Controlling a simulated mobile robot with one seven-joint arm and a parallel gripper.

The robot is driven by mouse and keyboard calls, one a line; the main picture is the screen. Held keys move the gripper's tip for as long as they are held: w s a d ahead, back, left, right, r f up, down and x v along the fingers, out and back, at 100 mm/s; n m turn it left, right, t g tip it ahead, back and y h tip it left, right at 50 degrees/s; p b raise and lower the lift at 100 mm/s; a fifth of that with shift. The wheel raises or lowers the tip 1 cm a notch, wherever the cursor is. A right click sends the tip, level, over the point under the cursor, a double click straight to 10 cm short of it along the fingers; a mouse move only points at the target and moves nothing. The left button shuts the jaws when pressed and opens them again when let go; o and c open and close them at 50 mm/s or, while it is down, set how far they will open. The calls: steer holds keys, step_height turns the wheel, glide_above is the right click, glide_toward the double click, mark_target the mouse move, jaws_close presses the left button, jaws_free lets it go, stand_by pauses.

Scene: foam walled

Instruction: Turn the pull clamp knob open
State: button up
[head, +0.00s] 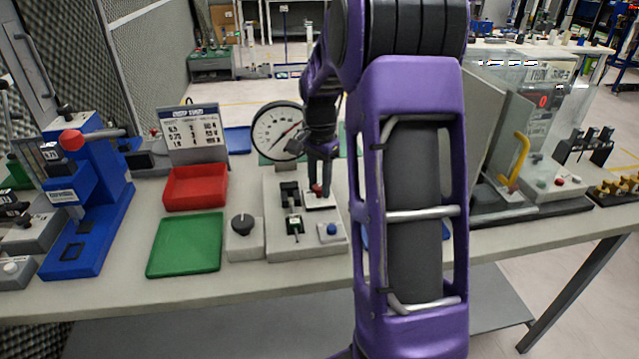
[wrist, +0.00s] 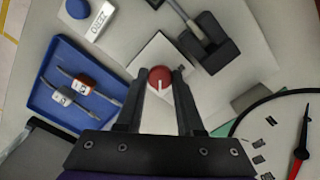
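A small round red knob with a white pointer line (wrist: 160,78) sits on a white square plate of the grey test fixture (head: 280,238). In the head view the knob (head: 317,189) is a small red spot below my gripper. My gripper (wrist: 160,73) points down at the knob, with one dark finger on each side of it. The fingers are apart, and I see no clear grip on the knob. Black clamp parts (head: 291,208) stand beside the plate, with a black clamp block also in the wrist view (wrist: 212,50).
A round dial gauge (head: 276,131) stands close behind my gripper. A blue push button (head: 331,230) and a black rotary knob on a grey box (head: 242,223) are nearby. A red bin (head: 195,188) and green tray (head: 185,245) lie left. A blue tray (wrist: 78,85) holds tools.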

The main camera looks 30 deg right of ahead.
jaws_close()
steer(key=shift+n, duration=0.3)
steer(key=n+p, duration=0.1)
steer(key=n, duration=0.1)
steer(key=shift+r+n+p, duration=0.1)
steer(key=shift+n+p, duration=0.25)
steer(key=shift+n, duration=0.05)
steer(key=n+p, duration=0.1)
steer(key=n, duration=0.3)
steer(key=shift+p, duration=0.35)
steer(key=n+p, duration=0.1)
steer(key=n, duration=0.5)
steer(key=shift+p, duration=0.3)
steer(key=n+p, duration=0.1)
steer(key=n, duration=0.3)
steer(key=shift+a+n, duration=0.15)
steer(key=shift+n, duration=0.15)
steer(key=shift+w, duration=0.1)
